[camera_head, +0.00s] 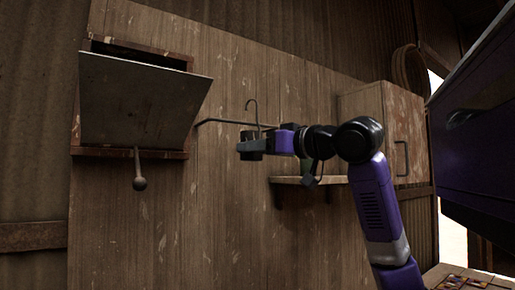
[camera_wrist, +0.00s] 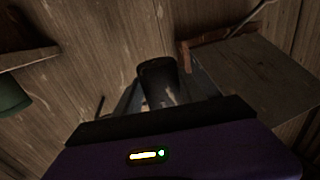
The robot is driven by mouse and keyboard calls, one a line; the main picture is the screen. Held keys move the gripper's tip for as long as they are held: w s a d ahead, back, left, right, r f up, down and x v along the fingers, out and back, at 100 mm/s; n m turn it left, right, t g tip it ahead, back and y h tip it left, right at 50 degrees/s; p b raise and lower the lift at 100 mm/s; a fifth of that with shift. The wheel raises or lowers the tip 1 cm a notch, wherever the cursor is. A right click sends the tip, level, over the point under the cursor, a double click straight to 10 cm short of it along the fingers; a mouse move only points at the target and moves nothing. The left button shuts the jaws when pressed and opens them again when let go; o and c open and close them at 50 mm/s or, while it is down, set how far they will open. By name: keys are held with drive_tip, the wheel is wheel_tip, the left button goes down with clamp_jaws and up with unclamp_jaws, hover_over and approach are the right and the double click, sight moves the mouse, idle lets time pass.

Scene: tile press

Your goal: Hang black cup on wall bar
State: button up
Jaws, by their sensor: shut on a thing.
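The black cup (camera_head: 250,147) is between the jaws of my gripper (camera_head: 262,143), in front of the plank wall. In the wrist view the cup (camera_wrist: 158,75) sits between the two fingers of my gripper (camera_wrist: 165,92), which are shut on it. The wall bar (camera_head: 222,122) is a thin dark rod that runs rightward behind a thin upright hook (camera_head: 254,112). The hook rises just above the cup, and I cannot tell whether it belongs to the cup or touches the bar. The cup is a little below the bar; their gap in depth is unclear.
A tilted metal flap (camera_head: 140,105) with a ball-ended lever (camera_head: 139,183) is on the left. A small shelf (camera_head: 300,181) with a green object (camera_head: 306,168) is at lower right of the cup. A wooden cabinet (camera_head: 365,120) hangs further right. The wall below the cup is bare.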

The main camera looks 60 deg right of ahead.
drive_tip(key=w+d+f, duration=0.2)
drive_tip(key=w+d, duration=0.2)
drive_tip(key=w, duration=0.3)
drive_tip(key=shift+w+d+f, duration=0.35)
drive_tip(key=shift+d, duration=0.05)
idle(0.7)
drive_tip(key=o, duration=1.1)
drive_tip(key=shift+o, duration=0.2)
drive_tip(key=b+v, duration=0.2)
drive_tip(key=v, duration=0.5)
drive_tip(key=shift+s+a, duration=0.15)
drive_tip(key=shift+s, duration=0.25)
